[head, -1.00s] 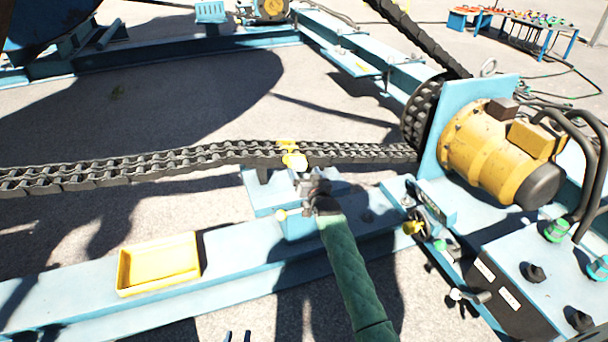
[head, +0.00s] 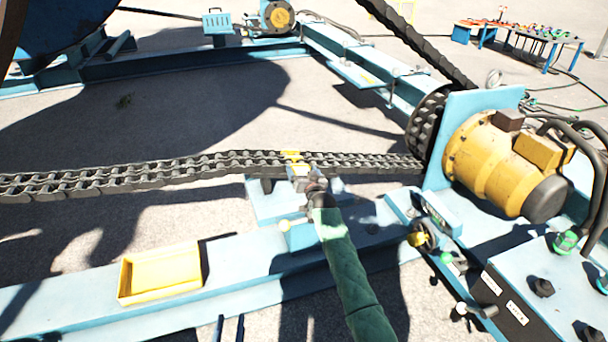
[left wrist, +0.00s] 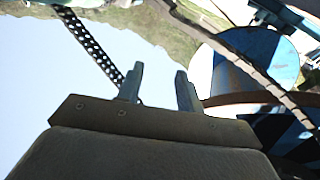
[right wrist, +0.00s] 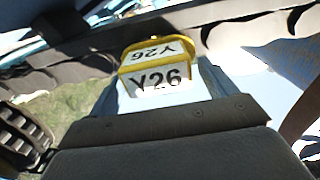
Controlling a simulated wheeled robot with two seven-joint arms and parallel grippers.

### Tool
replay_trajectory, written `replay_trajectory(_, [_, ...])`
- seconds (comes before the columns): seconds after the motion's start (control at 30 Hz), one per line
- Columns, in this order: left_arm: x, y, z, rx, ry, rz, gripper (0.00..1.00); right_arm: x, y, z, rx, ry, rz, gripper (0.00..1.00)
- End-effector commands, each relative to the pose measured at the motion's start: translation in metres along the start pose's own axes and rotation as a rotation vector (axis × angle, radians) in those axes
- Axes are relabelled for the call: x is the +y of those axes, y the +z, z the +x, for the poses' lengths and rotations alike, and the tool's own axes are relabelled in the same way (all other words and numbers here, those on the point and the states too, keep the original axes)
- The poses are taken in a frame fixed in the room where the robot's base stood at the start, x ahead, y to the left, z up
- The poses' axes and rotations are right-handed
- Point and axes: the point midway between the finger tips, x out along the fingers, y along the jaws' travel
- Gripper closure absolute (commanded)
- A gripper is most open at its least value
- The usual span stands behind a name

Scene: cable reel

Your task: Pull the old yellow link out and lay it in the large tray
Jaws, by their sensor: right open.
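The yellow link (head: 291,154) sits at the chain (head: 130,177) above a blue stand. In the right wrist view its yellow-edged white label plate reads Y26 (right wrist: 160,75). My right gripper (head: 300,176), on the green-sleeved arm, is at the link with its open jaws around or just in front of the plate; contact cannot be told. The gripper hides part of the link. A yellow tray (head: 158,292) lies empty on the blue beam, left of my right arm. My left gripper (left wrist: 160,82) is open and empty; its fingertips (head: 230,328) show at the head view's bottom edge.
A yellow motor (head: 495,165) and a chain sprocket (head: 425,122) stand to the right. A small knobbed valve (head: 420,238) and a black control box (head: 505,300) are at the lower right. The beam between tray and right arm is clear.

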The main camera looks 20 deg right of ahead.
Motion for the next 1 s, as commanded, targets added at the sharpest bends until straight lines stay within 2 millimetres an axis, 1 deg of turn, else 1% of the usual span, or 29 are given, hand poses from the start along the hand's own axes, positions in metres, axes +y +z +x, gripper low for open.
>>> replay_trajectory(0.2, [0.000, 0.000, 0.000, 0.000, 0.000, 0.000, 0.64, 0.000, 0.000, 0.000, 0.000, 0.000, 0.000, 0.16])
replay_trajectory(0.27, [0.000, 0.000, 0.000, 0.000, 0.000, 0.000, 0.64, 0.000, 0.000, 0.000, 0.000, 0.000, 0.000, 0.28])
replay_trajectory(0.4, [0.000, 0.000, 0.000, 0.000, 0.000, 0.000, 0.64, 0.000, 0.000, 0.000, 0.000, 0.000, 0.000, 0.56])
replay_trajectory(0.47, [0.000, 0.000, 0.000, 0.000, 0.000, 0.000, 0.64, 0.000, 0.000, 0.000, 0.000, 0.000, 0.000, 0.67])
replay_trajectory(0.5, [0.000, 0.000, 0.000, 0.000, 0.000, 0.000, 0.64, 0.000, 0.000, 0.000, 0.000, 0.000, 0.000, 0.75])
replay_trajectory(0.53, [0.000, 0.000, 0.000, 0.000, 0.000, 0.000, 0.64, 0.000, 0.000, 0.000, 0.000, 0.000, 0.000, 0.78])
replay_trajectory(0.67, [0.001, 0.001, 0.000, -0.004, 0.000, -0.003, 0.64, 0.000, 0.000, 0.000, 0.000, 0.000, 0.000, 0.78])
replay_trajectory(1.0, [0.000, 0.014, -0.004, -0.045, -0.003, -0.006, 0.64, 0.000, -0.001, -0.002, 0.001, 0.000, 0.000, 0.78])
